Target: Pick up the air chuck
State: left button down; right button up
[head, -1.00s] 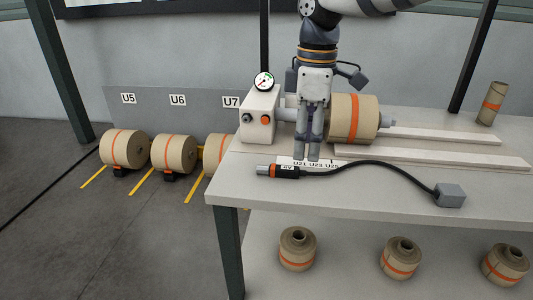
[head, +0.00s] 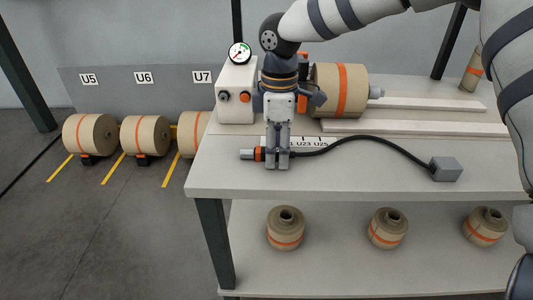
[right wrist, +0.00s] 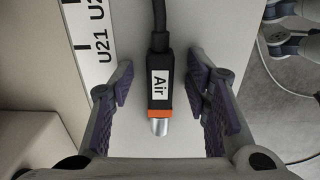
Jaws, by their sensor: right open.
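The air chuck (head: 249,154) lies at the front left of the bench top, with a silver tip, an orange band and a black hose running right to a grey block (head: 446,168). In the right wrist view the air chuck (right wrist: 160,92), labelled "Air", lies between the two open fingers, with a gap on each side. My right gripper (head: 277,166) is over the chuck and hides its black body in the head view. The right gripper (right wrist: 160,100) is open and holds nothing. My left gripper is not in view.
A grey machine with a gauge (head: 239,53) and a large kraft roll (head: 340,88) stand behind the gripper. A marked label strip (head: 312,142) lies beside the chuck. Small rolls (head: 285,228) sit on the lower shelf. The bench front (head: 330,180) is clear.

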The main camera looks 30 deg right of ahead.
jog(key=shift+r, duration=0.1)
grip_shut()
jog(key=shift+r, duration=0.1)
